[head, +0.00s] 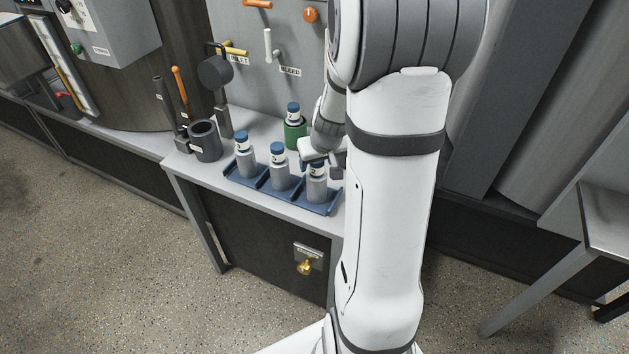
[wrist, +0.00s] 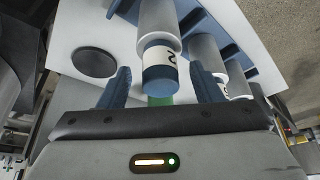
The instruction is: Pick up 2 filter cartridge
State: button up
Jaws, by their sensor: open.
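In the head view three grey filter cartridges with blue caps stand upright in a blue rack (head: 262,190): left (head: 245,160), middle (head: 280,175) and right (head: 317,187). My gripper (head: 322,160) is at the right cartridge's top, partly hiding it. In the wrist view (wrist: 163,78) its blue fingers are open, one on each side of a blue-capped cartridge (wrist: 160,72) whose white label reads 2. I see no clear contact. Two other cartridges (wrist: 208,55) stand to its right in the wrist view. Another blue-capped cartridge (head: 293,110) stands in a green holder (head: 295,133) behind the rack.
A dark grey cup (head: 206,140) and tools with upright handles (head: 180,90) stand left of the rack. A grey panel with valve handles (head: 268,42) rises behind the bench. A dark round spot (wrist: 96,63) shows on the bench. My arm hides the bench's right side.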

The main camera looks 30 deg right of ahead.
jog(key=shift+x, duration=1)
jog(key=shift+r, duration=0.1)
grip_shut()
